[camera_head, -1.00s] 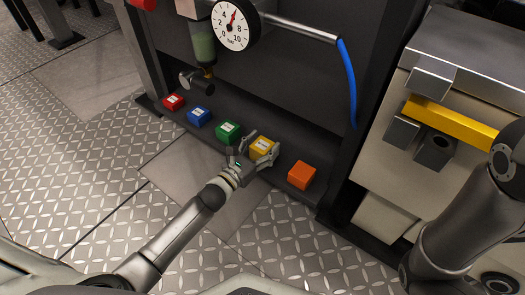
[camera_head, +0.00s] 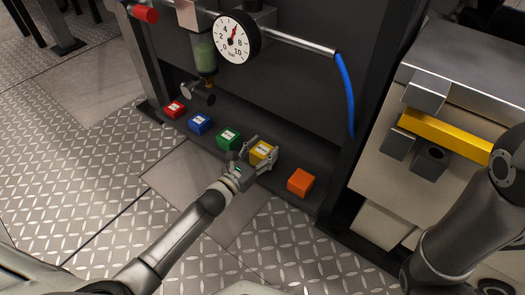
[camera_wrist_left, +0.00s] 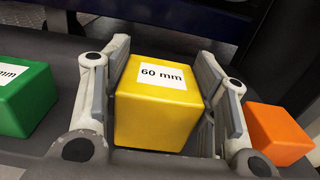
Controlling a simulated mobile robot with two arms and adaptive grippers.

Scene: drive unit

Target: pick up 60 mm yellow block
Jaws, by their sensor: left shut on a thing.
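The yellow block (camera_head: 263,152) sits on the dark ledge between the green and orange blocks. In the left wrist view the yellow block (camera_wrist_left: 158,105) has a white label reading 60 mm. My left gripper (camera_head: 257,155) reaches it from the front, and its fingers are shut on the block's left and right sides. The left wrist view shows the gripper (camera_wrist_left: 165,95) with one finger on each side of the block. The block appears to rest on the ledge; its underside is hidden. My right gripper is out of view; only part of my right arm shows at the right.
A green block (camera_head: 228,139) stands left of the yellow one and an orange block (camera_head: 300,182) right of it. Blue (camera_head: 199,123) and red (camera_head: 175,109) blocks stand farther left. A pressure gauge (camera_head: 236,37) and blue hose (camera_head: 345,90) hang above.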

